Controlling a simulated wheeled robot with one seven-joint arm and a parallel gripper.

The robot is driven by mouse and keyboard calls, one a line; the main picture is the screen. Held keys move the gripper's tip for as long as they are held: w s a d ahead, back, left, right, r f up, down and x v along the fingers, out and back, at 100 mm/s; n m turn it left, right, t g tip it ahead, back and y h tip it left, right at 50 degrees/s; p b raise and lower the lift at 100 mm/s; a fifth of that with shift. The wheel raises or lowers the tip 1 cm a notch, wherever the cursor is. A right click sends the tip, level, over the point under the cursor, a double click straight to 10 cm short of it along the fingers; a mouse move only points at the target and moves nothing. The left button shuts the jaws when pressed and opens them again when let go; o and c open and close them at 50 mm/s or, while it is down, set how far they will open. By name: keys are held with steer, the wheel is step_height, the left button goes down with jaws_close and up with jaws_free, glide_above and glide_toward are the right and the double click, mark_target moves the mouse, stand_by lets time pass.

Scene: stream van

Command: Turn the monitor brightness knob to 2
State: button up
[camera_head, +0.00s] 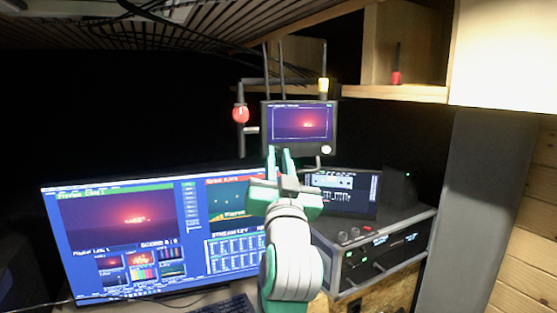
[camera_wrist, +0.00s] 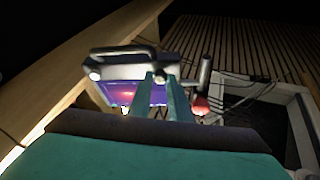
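The small monitor (camera_head: 302,122) hangs below the shelf, its screen showing a purple picture with a bright red-white glow. A pale round knob (camera_head: 326,150) sits at its lower right corner; I take it for the brightness knob. Its pointer and marks are too small to read. My gripper (camera_head: 279,154) is in front of the monitor's lower left part, left of the knob and apart from it. Its two fingers are parted with a narrow gap and nothing between them. In the wrist view the knob (camera_wrist: 94,76) shows at the left end of the monitor, left of the fingers (camera_wrist: 158,78).
A red ball-shaped thing (camera_head: 240,113) hangs left of the monitor. Thin antennas rise behind it, and a wooden shelf (camera_head: 395,91) is above right. A large screen (camera_head: 130,225) stands lower left; a rack unit with knobs (camera_head: 385,245) is lower right.

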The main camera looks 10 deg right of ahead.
jaws_close()
steer(key=shift+m, duration=0.3)
steer(key=m+h, duration=0.1)
steer(key=m, duration=0.2)
steer(key=shift+w+a+r+g+h, duration=0.1)
steer(key=shift+a+g+h, duration=0.1)
steer(key=shift+g+h, duration=0.15)
steer(key=m+h, duration=0.1)
steer(key=m, duration=0.2)
steer(key=m+g+h, duration=0.1)
steer(key=m, duration=0.2)
steer(key=shift+a+r+g+h, duration=0.1)
steer(key=shift+g+h, duration=0.15)
steer(key=shift+r+m+g+h, duration=0.1)
steer(key=shift+m+g+h, duration=0.25)
steer(key=shift+m, duration=1)
steer(key=shift+m+g+h, duration=0.15)
steer(key=shift+m+g, duration=0.4)
steer(key=shift+m, duration=0.8)
steer(key=o, duration=0.6)
jaws_free()
